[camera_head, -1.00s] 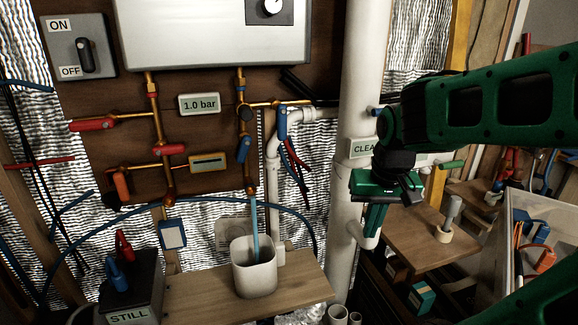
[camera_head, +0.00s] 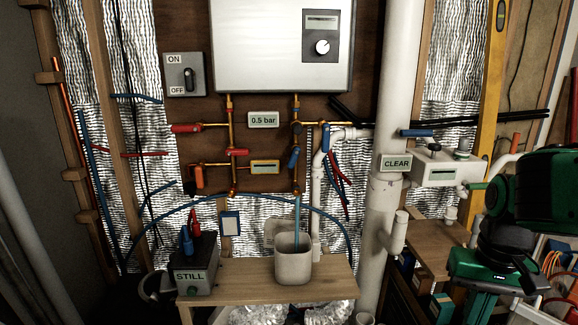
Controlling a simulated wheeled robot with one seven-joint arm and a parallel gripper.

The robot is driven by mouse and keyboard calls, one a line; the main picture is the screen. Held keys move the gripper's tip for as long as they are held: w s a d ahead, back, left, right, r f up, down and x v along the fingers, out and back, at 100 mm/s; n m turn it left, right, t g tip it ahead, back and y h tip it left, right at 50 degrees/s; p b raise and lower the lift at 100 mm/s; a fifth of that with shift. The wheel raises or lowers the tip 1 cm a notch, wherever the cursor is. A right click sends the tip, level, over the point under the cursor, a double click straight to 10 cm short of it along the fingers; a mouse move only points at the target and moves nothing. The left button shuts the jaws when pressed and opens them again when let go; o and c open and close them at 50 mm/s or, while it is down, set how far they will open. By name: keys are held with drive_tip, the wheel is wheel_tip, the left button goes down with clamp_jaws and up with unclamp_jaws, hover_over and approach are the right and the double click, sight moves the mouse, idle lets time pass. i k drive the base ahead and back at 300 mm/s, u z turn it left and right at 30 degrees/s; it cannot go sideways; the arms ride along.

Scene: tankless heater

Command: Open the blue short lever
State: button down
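Several blue levers show below the white heater. A small blue lever (camera_head: 294,157) sits tilted on the right copper pipe. Another blue lever (camera_head: 325,140) sits upright at the bend of the white pipe to its right. A longer blue lever (camera_head: 417,133) lies level near the CLEAR sign. I cannot tell for certain which one the task calls short. My green gripper (camera_head: 484,306) hangs at the lower right, well apart from the levers, with its tips near the picture's bottom edge. Its opening is not clear, and I see nothing held in it.
A pale blue stream runs into a grey container (camera_head: 293,262) on a wooden shelf (camera_head: 240,278). The STILL box (camera_head: 194,265) stands on the left. The gauge (camera_head: 263,120) reads 0.5 bar. A thick white pipe (camera_head: 397,60) stands between my arm and the copper pipes.

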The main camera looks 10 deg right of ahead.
sight(296, 151)
drive_tip(key=k, duration=1)
drive_tip(key=z, duration=1.2)
drive_tip(key=i, duration=0.85)
drive_tip(key=u, duration=1.55)
drive_tip(key=i, duration=1)
drive_tip(key=z, duration=0.05)
